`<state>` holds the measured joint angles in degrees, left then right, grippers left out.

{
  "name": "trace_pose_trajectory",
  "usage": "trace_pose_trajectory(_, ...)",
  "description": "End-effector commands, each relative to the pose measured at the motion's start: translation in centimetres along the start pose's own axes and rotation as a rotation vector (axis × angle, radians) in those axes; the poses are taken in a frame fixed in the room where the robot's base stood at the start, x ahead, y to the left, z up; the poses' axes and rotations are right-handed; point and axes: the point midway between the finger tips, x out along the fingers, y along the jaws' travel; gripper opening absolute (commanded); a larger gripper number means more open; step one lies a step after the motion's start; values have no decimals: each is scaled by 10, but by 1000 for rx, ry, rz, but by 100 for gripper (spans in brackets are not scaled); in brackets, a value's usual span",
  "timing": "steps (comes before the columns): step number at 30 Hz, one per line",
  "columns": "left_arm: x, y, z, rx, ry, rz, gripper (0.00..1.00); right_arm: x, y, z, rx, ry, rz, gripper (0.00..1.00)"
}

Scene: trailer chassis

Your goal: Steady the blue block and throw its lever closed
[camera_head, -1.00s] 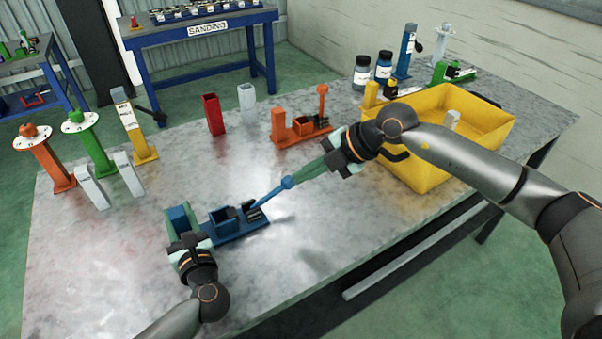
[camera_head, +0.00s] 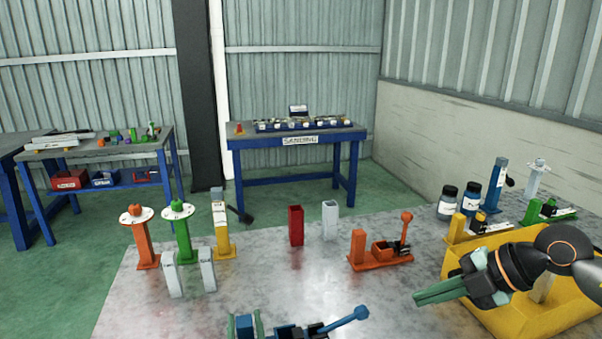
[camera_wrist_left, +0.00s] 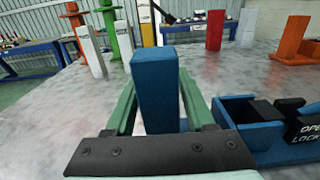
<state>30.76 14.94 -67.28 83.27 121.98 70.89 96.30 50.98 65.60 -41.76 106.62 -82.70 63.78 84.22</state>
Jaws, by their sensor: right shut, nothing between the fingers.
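The blue block (camera_head: 287,333) lies at the bottom edge of the head view, mostly cut off. Its lever (camera_head: 345,319) slants out low to the right, ending in a round knob. In the left wrist view the block's upright post (camera_wrist_left: 156,85) stands between the green fingers of my left gripper (camera_wrist_left: 160,100), which look closed against its sides. The block's bed (camera_wrist_left: 265,135), with black parts and a partly visible OPEN/LOCK label, lies to the right. My right gripper (camera_head: 418,298) is shut and empty, up and right of the lever knob and apart from it.
An orange block with an upright lever (camera_head: 380,252) stands behind. A yellow bin (camera_head: 510,322) is under my right arm. Red (camera_head: 296,226) and white (camera_head: 330,220) posts stand at the back, with several coloured stands at left. Bare metal tabletop (camera_head: 200,310) lies between.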

Motion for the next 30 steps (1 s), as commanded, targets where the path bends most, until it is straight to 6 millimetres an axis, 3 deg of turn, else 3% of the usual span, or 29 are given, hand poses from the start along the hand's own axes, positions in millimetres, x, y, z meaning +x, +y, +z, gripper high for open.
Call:
trace_pose_trajectory(1,0,0,0,0,0,0,61,0,0,0,0,0,0,0)
trace_pose_trajectory(9,0,0,0,0,0,0,90,0,0,0,0,0,0,0)
trace_pose_trajectory(17,-2,0,0,-1,2,-1,90,0,1,0,0,0,0,0)
trace_pose_trajectory(30,-44,0,0,-2,4,-1,90,-8,8,-3,0,0,0,0)
